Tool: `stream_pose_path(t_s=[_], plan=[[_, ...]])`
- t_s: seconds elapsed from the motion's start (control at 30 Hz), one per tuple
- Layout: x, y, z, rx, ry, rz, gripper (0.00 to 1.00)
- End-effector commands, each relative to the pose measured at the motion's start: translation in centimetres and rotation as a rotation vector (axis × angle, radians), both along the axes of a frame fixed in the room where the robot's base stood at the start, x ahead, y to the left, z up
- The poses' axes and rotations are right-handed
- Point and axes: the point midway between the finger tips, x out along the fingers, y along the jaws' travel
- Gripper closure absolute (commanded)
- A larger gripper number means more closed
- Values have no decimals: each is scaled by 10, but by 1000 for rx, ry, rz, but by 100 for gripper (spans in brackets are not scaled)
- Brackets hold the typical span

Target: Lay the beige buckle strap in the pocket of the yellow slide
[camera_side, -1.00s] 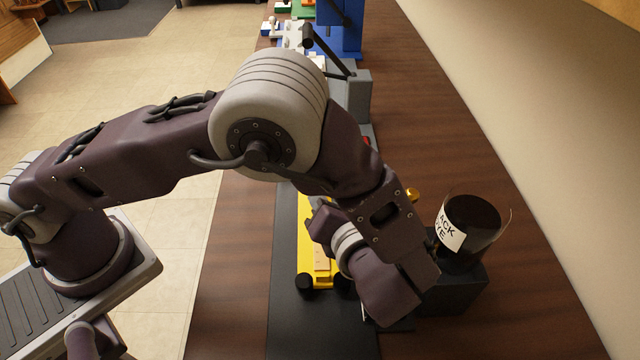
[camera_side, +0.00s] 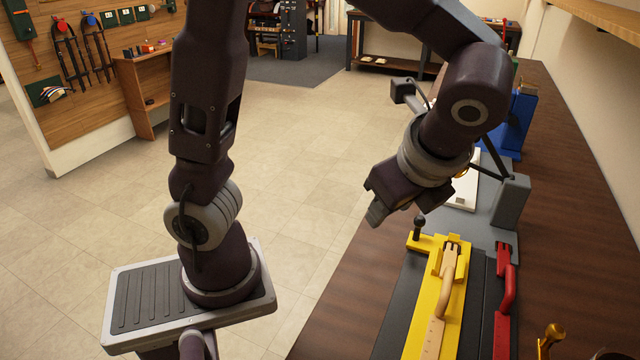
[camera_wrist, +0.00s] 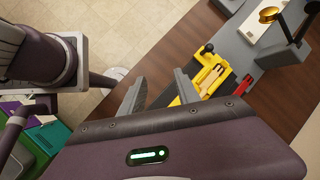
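The yellow slide (camera_side: 424,308) lies lengthwise on the dark bench fixture at the lower right of the side view; it also shows in the wrist view (camera_wrist: 207,76). In the wrist view the strap (camera_wrist: 210,80) is small. My gripper (camera_side: 376,212) hangs above and left of the slide, apart from it. In the wrist view its fingers (camera_wrist: 160,92) are apart and empty.
A red part (camera_side: 508,288) lies right of the slide. A black-knobbed post (camera_side: 418,228) stands at the slide's far left. A grey block (camera_side: 510,200), a white plate (camera_side: 464,190) and a blue stand (camera_side: 515,125) are farther back. Open floor lies left of the bench.

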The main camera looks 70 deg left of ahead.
Motion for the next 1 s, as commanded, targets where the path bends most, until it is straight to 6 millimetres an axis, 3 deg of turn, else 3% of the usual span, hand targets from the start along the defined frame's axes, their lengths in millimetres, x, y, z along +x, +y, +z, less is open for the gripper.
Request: stream_pose_path(t_s=[0.03,0.1,0.2,0.37,0.5,1.0], plan=[[-20,16,16,-127,-103,183,61],[-48,27,30,-305,-249,453,61],[-78,31,40,-526,-441,791,61],[-100,28,45,-748,-636,1122,61],[-104,26,45,-805,-681,1203,61],[-104,27,45,-803,-679,1198,61]])
